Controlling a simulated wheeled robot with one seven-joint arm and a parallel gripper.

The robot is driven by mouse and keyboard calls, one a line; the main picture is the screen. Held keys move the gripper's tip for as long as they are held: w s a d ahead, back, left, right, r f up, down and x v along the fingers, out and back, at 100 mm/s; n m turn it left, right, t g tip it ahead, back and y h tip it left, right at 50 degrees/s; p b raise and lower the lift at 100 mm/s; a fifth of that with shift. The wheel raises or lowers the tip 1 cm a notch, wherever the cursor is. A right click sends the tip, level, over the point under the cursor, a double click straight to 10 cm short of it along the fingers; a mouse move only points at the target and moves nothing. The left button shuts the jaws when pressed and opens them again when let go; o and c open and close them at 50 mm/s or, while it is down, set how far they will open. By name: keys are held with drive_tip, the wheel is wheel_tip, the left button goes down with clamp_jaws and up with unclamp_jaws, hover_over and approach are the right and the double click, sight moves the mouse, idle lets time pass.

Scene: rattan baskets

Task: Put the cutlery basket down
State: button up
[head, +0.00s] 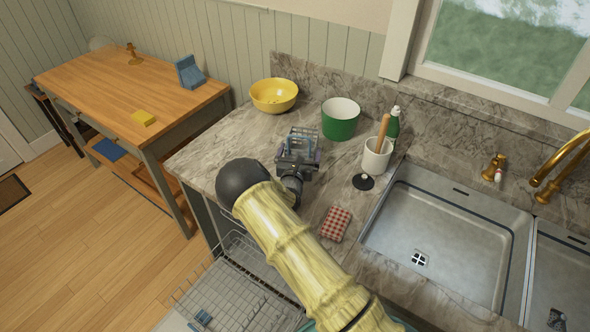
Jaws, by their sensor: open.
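The cutlery basket (302,137) is a small blue-grey basket on or just above the marble counter, between the yellow bowl and the white crock. My gripper (298,155) is at the near side of the basket, over the counter, with its jaws open. The gripper and wrist hide the basket's near lower part. I cannot tell whether the jaws touch it or whether its base rests fully on the counter (222,147).
A yellow bowl (273,95), green pot (340,119), white crock (376,158), green bottle (393,124) and checked cloth (336,223) surround the area. The sink (440,235) is right. An open dishwasher rack (235,295) is below. A wooden table (95,82) stands left.

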drive_tip(key=s, duration=0.2)
drive_tip(key=s+a+b, duration=0.1)
drive_tip(key=s, duration=0.2)
drive_tip(key=s+b, duration=0.1)
drive_tip(key=s, duration=0.2)
drive_tip(key=shift+a, duration=0.25)
drive_tip(key=s+d+r+m+g+h, duration=0.2)
drive_tip(key=s+d+m+g+h, duration=0.2)
drive_tip(key=s+d+m+g, duration=0.5)
drive_tip(key=s+d+r+m+g+h, duration=0.2)
drive_tip(key=s+d+m+g+h, duration=0.2)
drive_tip(key=d+m, duration=0.6)
drive_tip(key=s+d+r+m+g+y, duration=0.15)
drive_tip(key=s+m+g+y, duration=0.4)
drive_tip(key=s, duration=0.55)
drive_tip(key=s+a+r+m+t+y, duration=0.3)
drive_tip(key=s+a+r+m+y, duration=0.2)
drive_tip(key=m, duration=0.4)
drive_tip(key=shift+r+y, duration=0.25)
drive_tip(key=shift+y, duration=0.2)
